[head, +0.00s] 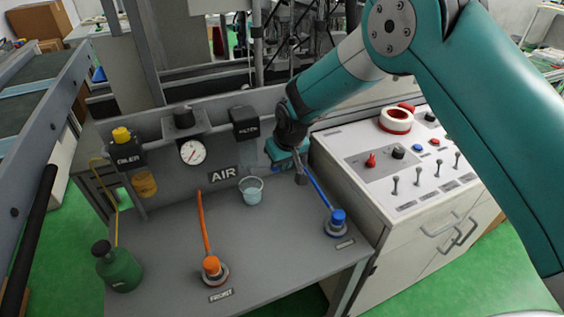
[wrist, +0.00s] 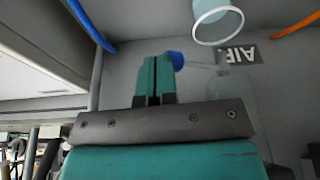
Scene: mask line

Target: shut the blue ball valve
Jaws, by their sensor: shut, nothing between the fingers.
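The blue ball valve (head: 337,216) stands at the right of the grey bench top. Its long blue lever (head: 318,188) slants up and left from the hub toward my gripper (head: 285,161). In the wrist view the lever (wrist: 88,25) crosses the upper left, and its end lies left of my fingers (wrist: 155,60), apart from them in the picture. The two teal fingers are shut together with nothing between them. A small blue rounded part (wrist: 176,60) shows just right of the fingertips; I cannot tell whether it touches. My gripper hides part of the bench's back in the head view.
An orange-levered valve (head: 211,266) stands front centre. A pale blue cup (head: 251,190) stands left of my gripper. The filter (head: 244,123), gauge (head: 192,152) and oiler (head: 126,148) line the back. A white control cabinet (head: 375,170) borders the right. A green bottle (head: 118,268) stands front left.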

